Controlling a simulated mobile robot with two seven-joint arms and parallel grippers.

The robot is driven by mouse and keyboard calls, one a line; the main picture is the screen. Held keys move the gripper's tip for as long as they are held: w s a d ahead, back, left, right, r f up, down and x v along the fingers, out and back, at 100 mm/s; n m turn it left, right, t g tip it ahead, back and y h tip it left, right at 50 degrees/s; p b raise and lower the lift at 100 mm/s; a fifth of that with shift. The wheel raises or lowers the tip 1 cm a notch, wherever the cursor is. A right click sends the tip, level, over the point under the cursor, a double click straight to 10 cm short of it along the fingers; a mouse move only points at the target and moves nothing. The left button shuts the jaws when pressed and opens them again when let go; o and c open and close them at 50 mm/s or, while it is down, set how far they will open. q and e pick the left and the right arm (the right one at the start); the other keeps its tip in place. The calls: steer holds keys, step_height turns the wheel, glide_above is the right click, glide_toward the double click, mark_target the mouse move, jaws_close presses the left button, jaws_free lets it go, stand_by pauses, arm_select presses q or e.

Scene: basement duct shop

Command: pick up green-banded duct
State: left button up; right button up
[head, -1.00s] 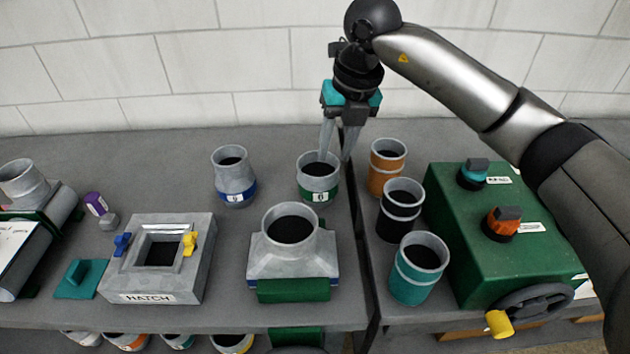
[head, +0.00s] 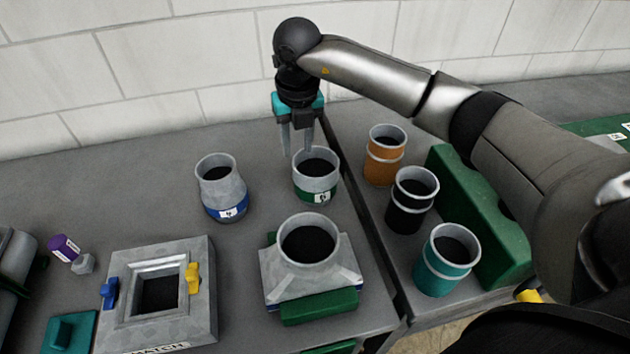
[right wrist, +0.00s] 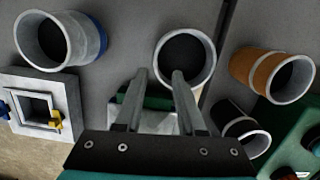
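The green-banded duct (head: 316,180) is a grey, open-topped round piece with a dark green band and a small white label. It stands upright on the grey bench, and its open mouth also shows in the right wrist view (right wrist: 211,60). My right gripper (head: 297,154) is open and points down at the duct's far left rim. In the right wrist view its fingers (right wrist: 159,74) are apart, one by the rim's lower left and one over the mouth's lower edge. Contact cannot be told. My left gripper is not in view.
A blue-banded duct (head: 222,188) stands to the left. A square-based collar (head: 312,278) is in front, and a hatch block (head: 198,300) lies front left. Orange (head: 384,157), black (head: 411,202) and teal (head: 445,262) cylinders stand on the right bench, across a gap.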

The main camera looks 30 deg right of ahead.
mark_target(294, 166)
steer(key=shift+f, duration=0.55)
steer(key=f, duration=0.3)
steer(key=w+f, duration=0.1)
steer(key=f, duration=0.1)
steer(key=shift+a, duration=0.25)
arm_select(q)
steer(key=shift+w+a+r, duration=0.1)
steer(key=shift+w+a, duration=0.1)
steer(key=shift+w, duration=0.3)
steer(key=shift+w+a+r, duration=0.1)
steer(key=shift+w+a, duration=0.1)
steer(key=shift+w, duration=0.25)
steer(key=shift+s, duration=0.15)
arm_select(e)
jaws_close()
steer(key=shift+w, duration=0.1)
